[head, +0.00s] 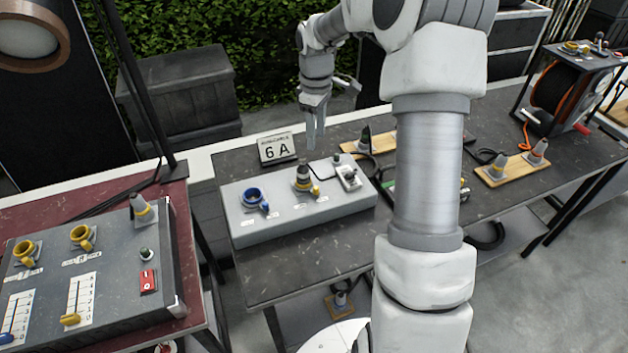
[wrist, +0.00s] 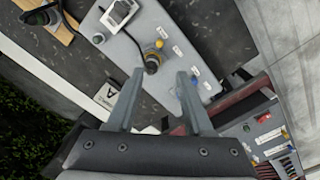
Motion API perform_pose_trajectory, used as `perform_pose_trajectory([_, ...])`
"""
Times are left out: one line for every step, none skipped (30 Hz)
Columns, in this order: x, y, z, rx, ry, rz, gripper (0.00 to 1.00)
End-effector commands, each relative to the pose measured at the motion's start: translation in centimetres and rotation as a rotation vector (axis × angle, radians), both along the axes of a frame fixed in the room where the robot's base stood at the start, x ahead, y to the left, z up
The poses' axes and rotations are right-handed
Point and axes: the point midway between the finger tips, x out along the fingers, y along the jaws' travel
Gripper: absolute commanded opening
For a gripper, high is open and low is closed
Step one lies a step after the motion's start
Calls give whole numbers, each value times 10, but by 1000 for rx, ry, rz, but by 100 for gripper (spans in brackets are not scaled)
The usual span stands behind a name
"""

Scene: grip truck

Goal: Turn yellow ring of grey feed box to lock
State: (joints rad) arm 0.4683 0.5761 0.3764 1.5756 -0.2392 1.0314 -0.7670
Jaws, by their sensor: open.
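The light grey feed box (head: 328,212) lies on the dark table. A dark plug (head: 303,172) stands upright in its middle socket, with a yellow ring (head: 303,186) around its base and a yellow tab at the front right. In the wrist view the plug (wrist: 152,65) and yellow ring (wrist: 150,57) show just beyond my fingertips. My gripper (head: 314,140) points down above and behind the box, apart from the plug. Its fingers (wrist: 160,74) are open with nothing between them. How far the ring is turned is too small to tell.
A blue socket (head: 255,196) sits left of the plug, and a small white-plated device (head: 348,176) right of it. A dark panel (head: 112,262) with yellow sockets is at left; wooden boards with plugs (head: 515,166) lie at right.

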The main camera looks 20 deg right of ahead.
Motion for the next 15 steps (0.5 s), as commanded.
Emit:
perform_pose_trajectory([1, -1, -2, 3, 3, 2, 51])
perform_pose_trajectory([2, -2, -4, 4, 3, 4, 51])
perform_pose_trajectory([2, -2, -6, 4, 4, 5, 51])
perform_pose_trajectory([2, -2, -9, 4, 5, 6, 51])
perform_pose_trajectory([2, -2, -11, 5, 6, 6, 51])
perform_pose_trajectory([1, -2, -15, 5, 7, 6, 51])
perform_pose_trajectory([1, -2, -19, 5, 7, 6, 51])
perform_pose_trajectory([1, -2, -24, 5, 7, 6, 51])
perform_pose_trajectory([1, -1, -32, 6, 8, 6, 51])
perform_pose_trajectory([1, -1, -38, 6, 8, 6, 51])
perform_pose_trajectory([1, -1, -44, 5, 9, 5, 51])
perform_pose_trajectory([1, -1, -53, 5, 9, 6, 51])
perform_pose_trajectory([0, -1, -60, 5, 9, 6, 51])
perform_pose_trajectory([0, -1, -66, 7, 9, 7, 51])
perform_pose_trajectory([0, -1, -75, 6, 10, 6, 51])
